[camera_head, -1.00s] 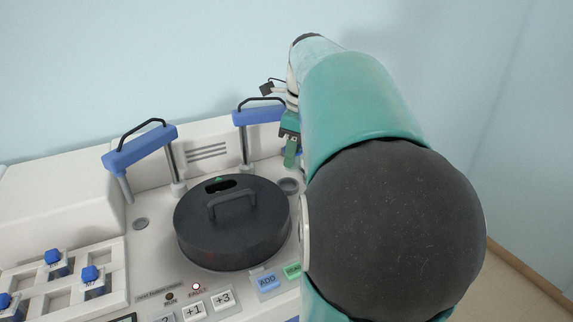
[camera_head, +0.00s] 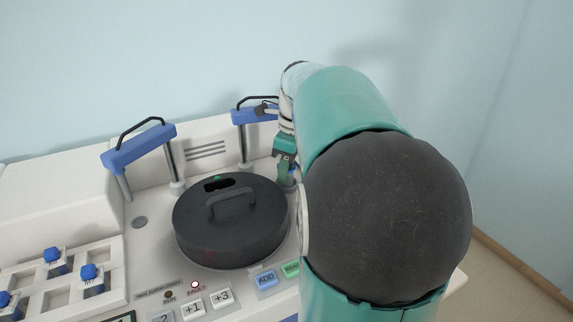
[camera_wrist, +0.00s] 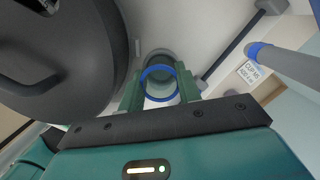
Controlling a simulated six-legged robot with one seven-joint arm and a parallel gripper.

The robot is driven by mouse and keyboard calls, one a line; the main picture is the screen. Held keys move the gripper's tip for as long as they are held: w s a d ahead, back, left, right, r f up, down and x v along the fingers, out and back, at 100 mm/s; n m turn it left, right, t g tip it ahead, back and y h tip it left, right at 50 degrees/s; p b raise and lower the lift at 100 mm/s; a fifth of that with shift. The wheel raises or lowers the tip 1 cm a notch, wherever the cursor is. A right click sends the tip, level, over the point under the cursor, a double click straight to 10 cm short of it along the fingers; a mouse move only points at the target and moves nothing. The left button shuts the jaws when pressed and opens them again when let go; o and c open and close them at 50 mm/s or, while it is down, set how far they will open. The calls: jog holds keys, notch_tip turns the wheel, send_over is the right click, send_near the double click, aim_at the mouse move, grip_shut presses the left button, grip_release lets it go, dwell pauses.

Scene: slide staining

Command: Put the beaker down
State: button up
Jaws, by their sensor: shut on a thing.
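The beaker (camera_wrist: 158,72) shows in the wrist view as a clear vessel with a blue rim, between the two green fingers of my gripper (camera_wrist: 160,92). My gripper is shut on it. Behind the beaker in that view is a round grey recess (camera_wrist: 158,54) in the machine deck. I cannot tell whether the beaker's base touches it. In the head view my gripper (camera_head: 287,173) is low over the deck, right of the black round lid, and only a bit of blue shows beside its fingers.
The black lid (camera_head: 231,244) with a handle stands close left of my gripper. Blue-topped posts (camera_head: 140,150) stand at the back. A rack (camera_head: 70,292) with blue-capped bottles is at the left. Buttons (camera_head: 266,280) line the front.

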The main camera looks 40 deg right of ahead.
jog(key=shift+f, duration=0.15)
jog(key=o, duration=0.9)
jog(key=shift+o, duration=0.2)
jog(key=shift+r, duration=0.5)
notch_tip(320, 180, up, 12)
jog(key=s, duration=0.1)
jog(key=shift+s+d, duration=0.3)
jog(key=shift+d, duration=0.15)
